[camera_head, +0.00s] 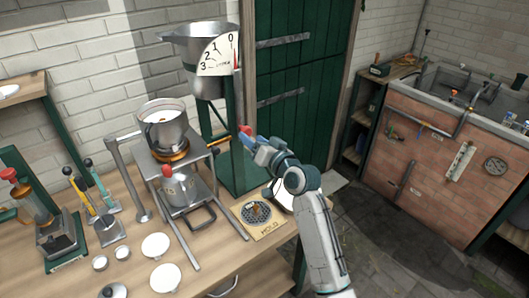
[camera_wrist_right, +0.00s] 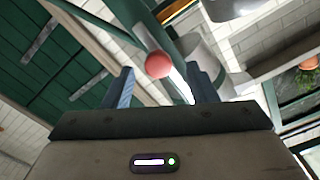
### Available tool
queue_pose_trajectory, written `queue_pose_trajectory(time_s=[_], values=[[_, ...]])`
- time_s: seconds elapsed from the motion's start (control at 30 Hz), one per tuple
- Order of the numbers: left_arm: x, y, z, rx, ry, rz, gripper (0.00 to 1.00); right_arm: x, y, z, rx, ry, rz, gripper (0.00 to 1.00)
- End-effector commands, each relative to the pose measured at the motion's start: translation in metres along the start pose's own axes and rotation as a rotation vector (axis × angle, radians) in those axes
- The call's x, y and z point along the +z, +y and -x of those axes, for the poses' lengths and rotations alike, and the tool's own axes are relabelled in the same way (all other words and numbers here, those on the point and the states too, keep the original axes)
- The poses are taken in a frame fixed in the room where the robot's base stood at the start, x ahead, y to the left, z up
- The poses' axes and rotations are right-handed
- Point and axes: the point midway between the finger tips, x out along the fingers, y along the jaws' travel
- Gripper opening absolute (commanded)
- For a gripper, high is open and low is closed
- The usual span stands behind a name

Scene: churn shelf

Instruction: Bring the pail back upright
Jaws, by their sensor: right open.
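A grey metal pail-like vessel (camera_head: 188,58) with a spout is mounted high on a green post, behind a white dial (camera_head: 218,55) numbered 0 to 3. Its rim looks about level; any slight tilt cannot be told. My right gripper (camera_head: 248,136) is open below the dial, at a red ball knob (camera_head: 244,130). In the right wrist view the red knob (camera_wrist_right: 158,65) shows between the two open fingers (camera_wrist_right: 160,88); contact cannot be told. What the knob joins is mostly hidden. My left gripper is out of view.
A pot of white liquid (camera_head: 162,126) stands on a metal stand left of the post. A red-topped can (camera_head: 179,188) sits lower in the stand. Levers and white discs fill the bench's left.

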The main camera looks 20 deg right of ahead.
Motion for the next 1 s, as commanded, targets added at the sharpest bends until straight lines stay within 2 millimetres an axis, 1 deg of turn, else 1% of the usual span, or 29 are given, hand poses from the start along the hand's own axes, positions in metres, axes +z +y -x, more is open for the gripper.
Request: queue_pose_trajectory(time_s=[0.03, 0.1, 0.2, 0.33, 0.5, 0.87, 0.97, 1.0], values=[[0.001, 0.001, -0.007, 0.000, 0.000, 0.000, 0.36, 0.003, 0.002, 0.011, 0.000, 0.002, 0.002, 0.52], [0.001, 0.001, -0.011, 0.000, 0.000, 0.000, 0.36, 0.004, 0.002, 0.024, 0.000, 0.000, 0.002, 0.52], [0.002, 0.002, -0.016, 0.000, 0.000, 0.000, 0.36, 0.003, 0.001, 0.040, -0.001, 0.000, 0.001, 0.52], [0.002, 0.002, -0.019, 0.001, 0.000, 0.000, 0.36, 0.001, 0.000, 0.054, -0.001, 0.001, 0.001, 0.52], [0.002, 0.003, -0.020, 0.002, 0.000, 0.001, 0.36, 0.001, -0.001, 0.060, -0.001, 0.000, -0.001, 0.52], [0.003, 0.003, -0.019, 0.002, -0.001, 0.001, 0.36, 0.001, -0.001, 0.060, 0.000, -0.001, -0.001, 0.52], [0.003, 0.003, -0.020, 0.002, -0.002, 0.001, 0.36, 0.010, 0.003, 0.066, 0.016, -0.026, 0.010, 0.52], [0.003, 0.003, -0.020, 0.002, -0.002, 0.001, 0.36, 0.019, 0.007, 0.071, 0.031, -0.050, 0.020, 0.52]])
